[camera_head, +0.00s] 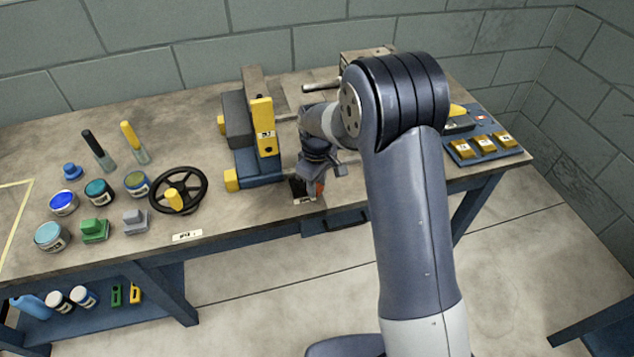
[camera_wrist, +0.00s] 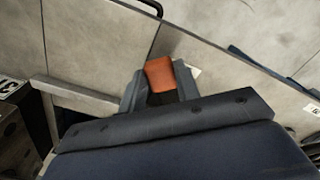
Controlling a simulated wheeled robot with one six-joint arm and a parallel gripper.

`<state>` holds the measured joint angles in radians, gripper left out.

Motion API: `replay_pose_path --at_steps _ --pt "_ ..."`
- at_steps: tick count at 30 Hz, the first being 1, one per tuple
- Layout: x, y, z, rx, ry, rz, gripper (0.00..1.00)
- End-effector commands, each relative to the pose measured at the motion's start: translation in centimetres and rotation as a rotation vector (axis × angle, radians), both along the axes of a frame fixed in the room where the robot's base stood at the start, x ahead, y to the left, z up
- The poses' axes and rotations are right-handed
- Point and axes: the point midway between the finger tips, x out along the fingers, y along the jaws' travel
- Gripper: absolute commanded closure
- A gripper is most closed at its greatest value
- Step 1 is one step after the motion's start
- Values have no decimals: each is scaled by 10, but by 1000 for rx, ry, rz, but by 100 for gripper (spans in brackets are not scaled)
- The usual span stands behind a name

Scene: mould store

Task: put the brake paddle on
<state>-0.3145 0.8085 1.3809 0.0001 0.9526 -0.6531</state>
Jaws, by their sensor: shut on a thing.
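The brake paddle appears to be the orange-red piece (camera_wrist: 160,72) between the grey jaws in the wrist view; a small orange-red part also shows in the head view (camera_head: 320,187), close to the front edge of the bench. My gripper (camera_wrist: 159,86) is shut on this piece, with one jaw on each side of it. In the head view my gripper (camera_head: 315,180) points down and my wrist partly covers the paddle. How far the paddle is tilted cannot be told.
A blue-and-yellow machine (camera_head: 262,140) stands left of my gripper, with a black handwheel (camera_head: 178,190) further left. Several tins and knobs fill the left of the bench (camera_head: 225,222). A blue panel with yellow switches (camera_head: 480,146) is at the right. My arm hides part of the bench.

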Motion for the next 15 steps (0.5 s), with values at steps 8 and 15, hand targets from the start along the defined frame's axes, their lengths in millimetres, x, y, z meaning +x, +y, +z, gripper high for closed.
replay_pose_path --at_steps 8,15 --pt "-4 4 0 0 -1 -107 92" --pt "-12 11 0 0 -1 -306 92"
